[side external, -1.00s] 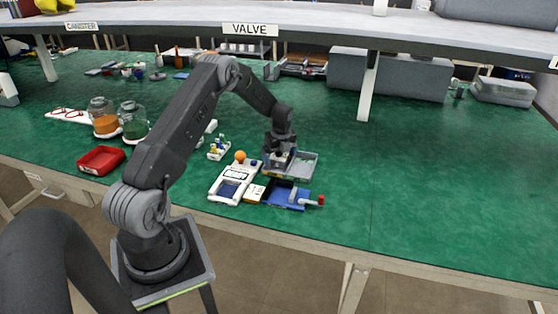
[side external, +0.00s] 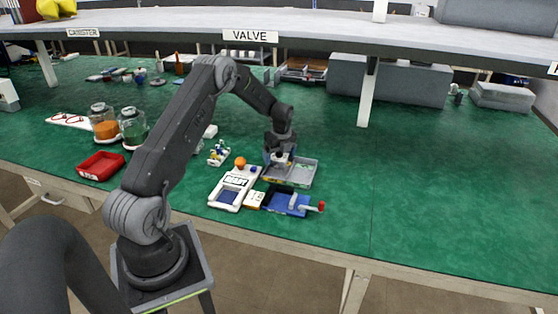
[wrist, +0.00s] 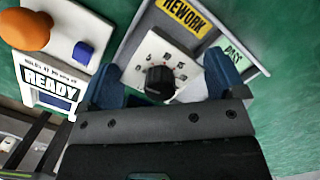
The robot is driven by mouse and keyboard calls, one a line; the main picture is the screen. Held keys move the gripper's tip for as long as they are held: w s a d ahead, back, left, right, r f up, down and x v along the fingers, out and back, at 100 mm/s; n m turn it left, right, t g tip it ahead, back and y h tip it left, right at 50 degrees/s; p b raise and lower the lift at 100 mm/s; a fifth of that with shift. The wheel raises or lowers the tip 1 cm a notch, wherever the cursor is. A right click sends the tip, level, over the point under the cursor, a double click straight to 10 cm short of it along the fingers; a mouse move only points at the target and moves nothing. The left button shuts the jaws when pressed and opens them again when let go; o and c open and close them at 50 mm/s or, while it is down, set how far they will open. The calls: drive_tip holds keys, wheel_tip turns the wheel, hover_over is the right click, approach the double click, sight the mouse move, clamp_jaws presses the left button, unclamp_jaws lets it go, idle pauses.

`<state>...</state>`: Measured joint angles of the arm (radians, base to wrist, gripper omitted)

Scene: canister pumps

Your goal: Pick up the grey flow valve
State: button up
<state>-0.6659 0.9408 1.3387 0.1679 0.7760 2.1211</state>
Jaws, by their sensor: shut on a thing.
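The grey flow valve (wrist: 150,62), a pale block with a black dial knob and printed numbers on its face, sits between my gripper's blue fingers in the wrist view. My gripper (wrist: 165,85) is shut on it. In the side view, my gripper (side external: 279,160) is low over the left part of a grey tray (side external: 303,175), and the valve is mostly hidden by the fingers. Whether the valve touches the tray floor cannot be told.
The tray bears yellow REWORK (wrist: 186,14) and green PASS (wrist: 233,54) labels. A blue tray (side external: 283,202) lies in front. The green table is clear to the right.

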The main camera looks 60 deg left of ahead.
wheel_tip(320, 180, up, 2)
drive_tip(key=shift+r, duration=0.1)
drive_tip(key=s+a+r, duration=0.4)
drive_tip(key=s+r, duration=0.2)
drive_tip(key=s, duration=0.4)
drive_tip(key=w+d+f+n+g+h, duration=0.15)
drive_tip(key=d+n, duration=0.75)
drive_tip(key=d, duration=0.9)
drive_tip(key=w+d+f+n, duration=0.2)
drive_tip(key=d+n, duration=0.7)
drive_tip(key=d, duration=0.8)
drive_tip(key=s+a+r, duration=0.3)
drive_tip(key=s+a, duration=0.2)
drive_tip(key=a, duration=0.6)
drive_tip(key=s+a+r, duration=0.3)
drive_tip(key=s+a, duration=0.2)
drive_tip(key=a, duration=0.6)
hover_over(281, 200)
wheel_tip(281, 200, down, 6)
drive_tip(key=f, duration=0.1)
drive_tip(key=shift+d+f, duration=0.1)
drive_tip(key=shift+f, duration=1.7)
